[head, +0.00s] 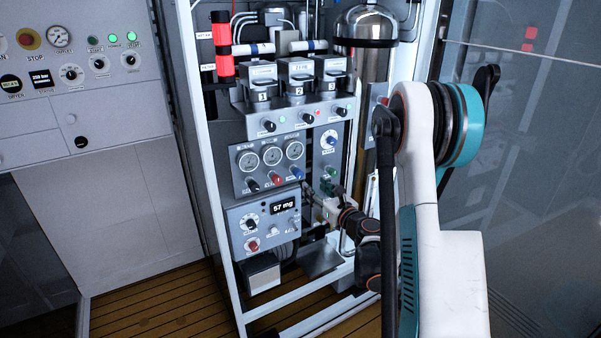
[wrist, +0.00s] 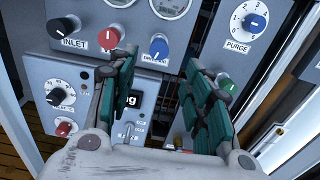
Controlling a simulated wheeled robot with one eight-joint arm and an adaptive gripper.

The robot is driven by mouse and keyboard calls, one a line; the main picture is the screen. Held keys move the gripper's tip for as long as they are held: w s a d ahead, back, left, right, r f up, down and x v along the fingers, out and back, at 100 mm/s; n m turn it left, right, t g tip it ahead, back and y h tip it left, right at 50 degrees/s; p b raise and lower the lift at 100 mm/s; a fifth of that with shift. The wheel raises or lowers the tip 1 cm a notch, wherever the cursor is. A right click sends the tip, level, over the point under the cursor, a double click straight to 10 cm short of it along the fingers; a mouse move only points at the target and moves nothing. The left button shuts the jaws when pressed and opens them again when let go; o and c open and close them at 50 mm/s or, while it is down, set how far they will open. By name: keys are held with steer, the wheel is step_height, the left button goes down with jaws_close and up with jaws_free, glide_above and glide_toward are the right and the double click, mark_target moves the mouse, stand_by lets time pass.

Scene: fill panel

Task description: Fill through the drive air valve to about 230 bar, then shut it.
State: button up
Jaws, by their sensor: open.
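The drive air valve is a blue knob (wrist: 159,48) at the right end of a row of three under the gauges. It also shows in the head view (head: 297,173). My gripper (wrist: 160,68) is open and empty. Its two green-padded fingers stand below and to either side of the blue knob, and I see no contact with it. In the head view my gripper (head: 316,197) is just below and right of the knob, partly hidden by panel parts. Three round gauges (head: 272,155) sit above the knobs; their needles are too small to read.
The black inlet knob (wrist: 65,25) and red knob (wrist: 108,38) are left of the blue one. A purge dial (wrist: 254,22) and green knob (wrist: 225,82) are to the right. A lower box has a display (head: 283,208) reading 57 mg. A frame post (head: 221,200) stands left.

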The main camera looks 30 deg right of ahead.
mark_target(300, 175)
steer(key=w+b, duration=0.2)
steer(key=w, duration=0.8)
steer(key=shift+a, duration=0.15)
steer(key=c, duration=1.1)
